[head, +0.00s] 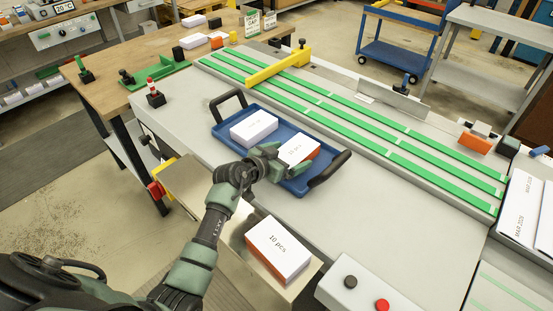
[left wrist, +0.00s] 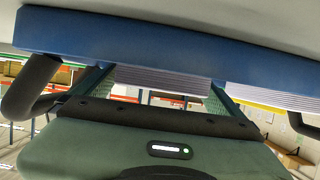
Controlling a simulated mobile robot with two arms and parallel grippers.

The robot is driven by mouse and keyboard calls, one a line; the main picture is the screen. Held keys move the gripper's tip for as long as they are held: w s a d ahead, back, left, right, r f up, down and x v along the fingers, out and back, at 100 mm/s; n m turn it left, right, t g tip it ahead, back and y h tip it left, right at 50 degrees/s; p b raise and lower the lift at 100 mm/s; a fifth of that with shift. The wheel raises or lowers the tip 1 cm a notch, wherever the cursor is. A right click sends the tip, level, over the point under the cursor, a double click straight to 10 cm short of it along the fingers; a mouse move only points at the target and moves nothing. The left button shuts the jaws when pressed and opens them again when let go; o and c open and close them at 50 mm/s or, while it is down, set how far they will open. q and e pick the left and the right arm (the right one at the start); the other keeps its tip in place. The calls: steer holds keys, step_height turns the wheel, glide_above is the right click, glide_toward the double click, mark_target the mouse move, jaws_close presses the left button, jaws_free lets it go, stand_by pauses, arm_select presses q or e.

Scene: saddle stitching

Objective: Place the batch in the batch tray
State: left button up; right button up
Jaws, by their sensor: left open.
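The blue batch tray (head: 223,135) has two black handles and stands on the grey machine table. One white batch (head: 254,128) lies in its left half. A second batch marked 10 pcs (head: 298,148), white with an orange side, lies in its right half. My left gripper (head: 284,162) is open at the near side of this second batch. In the left wrist view the open fingers (left wrist: 155,92) stand on either side of a page stack (left wrist: 160,80), beside the blue tray (left wrist: 150,42). A third batch (head: 278,247) lies on the metal ledge in front. My right gripper is not in view.
Green-striped conveyor lanes (head: 365,125) with a yellow bridge (head: 279,68) run behind the tray. A control box (head: 362,291) with black and red buttons is at the front right. The table right of the tray is clear.

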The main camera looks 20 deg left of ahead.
arm_select(q)
steer(key=v, duration=0.9)
steer(key=shift+f, duration=0.1)
